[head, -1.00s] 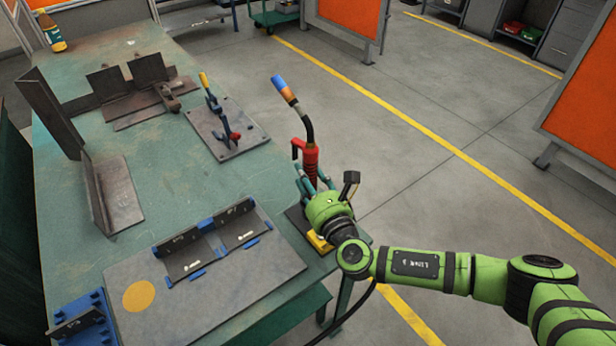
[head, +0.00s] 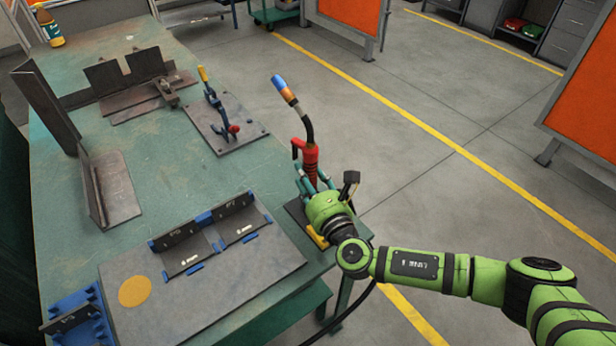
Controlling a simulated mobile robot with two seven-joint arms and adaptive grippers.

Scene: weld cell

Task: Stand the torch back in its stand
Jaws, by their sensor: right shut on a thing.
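The torch (head: 309,158) has a red handle, a black bent neck and an orange and blue nozzle end pointing up and left. It is roughly upright at the table's right edge. My right gripper (head: 312,182) is shut on the torch low on its handle, coming in from the right. The torch's lower end is hidden behind the gripper. A dark base with a yellow part (head: 318,239), seemingly the stand, shows partly beneath my gripper. I cannot tell whether the torch is seated in it. My left gripper is not in view.
A grey plate with a clamp (head: 215,139) lies left of the torch on the green table (head: 165,190). A grey board (head: 215,300) with dark angle pieces and blue stops is in front. Steel angles stand at the left. Bare floor lies right of the table.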

